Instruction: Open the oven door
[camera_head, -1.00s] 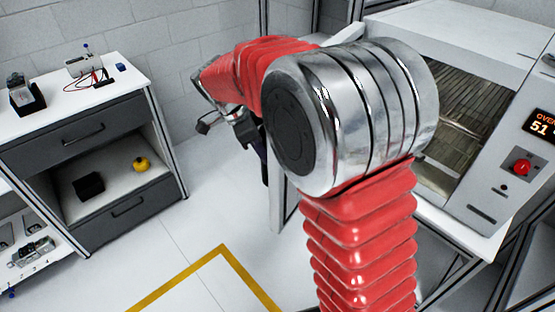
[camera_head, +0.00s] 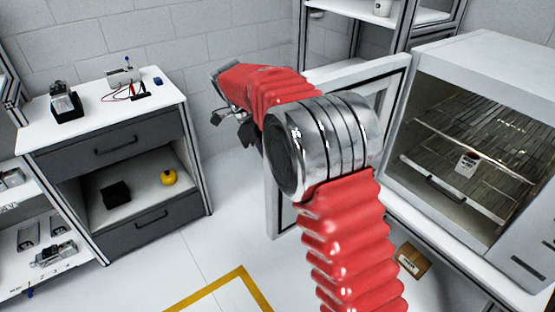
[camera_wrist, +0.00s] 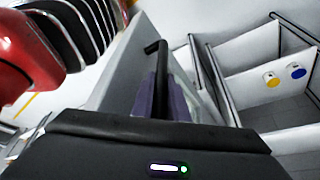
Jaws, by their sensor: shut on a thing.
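The oven (camera_head: 480,65) stands at the right of the head view with its front uncovered and wire racks showing inside. Its pale framed door (camera_head: 402,75) is swung out to the left, partly hidden behind my arm. My gripper (camera_head: 248,138) is at the door's outer side in the head view, mostly hidden by my red arm. In the wrist view the purple-grey fingers of my gripper (camera_wrist: 160,98) are closed around the black door handle (camera_wrist: 158,62), beside the white door panel (camera_wrist: 122,75).
A small white container (camera_head: 467,163) stands inside the oven. A cardboard box (camera_head: 412,261) sits below it. A drawer cabinet (camera_head: 100,135) stands at the left, holding a yellow object (camera_head: 169,177) and a black box (camera_head: 116,194). Floor with yellow tape (camera_head: 225,287) is clear between.

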